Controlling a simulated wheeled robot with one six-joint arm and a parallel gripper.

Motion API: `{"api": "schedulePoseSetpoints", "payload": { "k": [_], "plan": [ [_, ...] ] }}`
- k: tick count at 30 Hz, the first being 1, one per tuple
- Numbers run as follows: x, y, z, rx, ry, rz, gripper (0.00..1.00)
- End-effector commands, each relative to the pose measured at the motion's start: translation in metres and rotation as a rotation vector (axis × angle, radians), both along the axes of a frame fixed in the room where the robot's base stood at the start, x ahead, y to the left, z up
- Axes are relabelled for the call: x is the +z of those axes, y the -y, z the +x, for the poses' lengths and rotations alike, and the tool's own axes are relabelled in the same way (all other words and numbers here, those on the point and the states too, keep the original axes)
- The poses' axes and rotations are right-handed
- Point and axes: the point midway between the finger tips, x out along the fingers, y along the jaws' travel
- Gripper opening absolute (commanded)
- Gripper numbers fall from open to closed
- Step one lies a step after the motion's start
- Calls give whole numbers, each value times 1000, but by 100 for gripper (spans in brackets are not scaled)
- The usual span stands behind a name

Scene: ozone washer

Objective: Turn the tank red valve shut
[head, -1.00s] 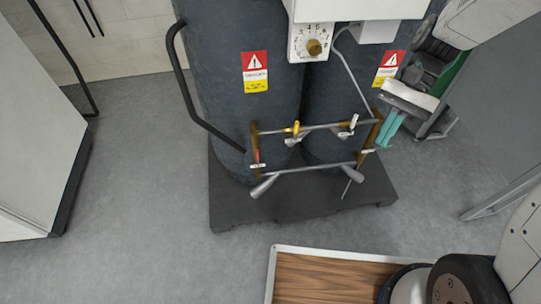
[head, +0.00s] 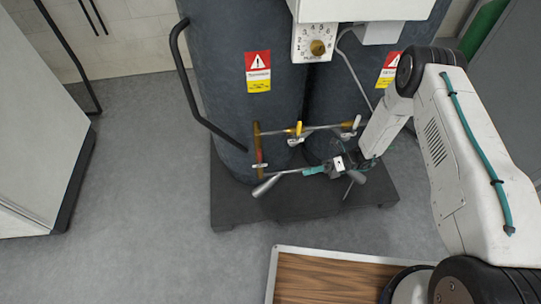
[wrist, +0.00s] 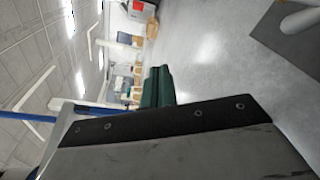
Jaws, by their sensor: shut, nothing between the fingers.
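The red valve (head: 261,166) is a small red handle on the left upright brass pipe, low in front of the left dark tank (head: 225,60). My gripper (head: 306,171) is in front of the lower pipe, right of the red valve, with its teal fingertips pointing left. A clear gap separates the fingertips from the red valve. The fingers are shut and empty. In the wrist view the dark green fingers (wrist: 157,87) show at the centre, and the red valve is not in that view.
A yellow valve (head: 297,129) sits on the upper pipe. A grey flared pipe end (head: 265,186) juts out below the red valve. The tanks stand on a dark pallet (head: 235,210). A wooden tabletop (head: 325,280) is nearest me. A white cabinet stands left, with free floor between.

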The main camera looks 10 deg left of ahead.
Motion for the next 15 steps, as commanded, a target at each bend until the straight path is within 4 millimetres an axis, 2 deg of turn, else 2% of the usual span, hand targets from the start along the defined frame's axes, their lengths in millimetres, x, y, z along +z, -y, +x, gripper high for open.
{"api": "schedulePoseSetpoints", "payload": {
  "k": [1,4,7,9,15],
  "plan": [
    [-17,-3,3,-50,-72,-4,0],
    [-37,-10,24,-167,-224,-7,0],
    [-29,-13,58,-254,-330,4,0],
    [-24,-14,70,-290,-398,9,0],
    [-20,-17,73,-308,-528,0,0]
  ]
}}
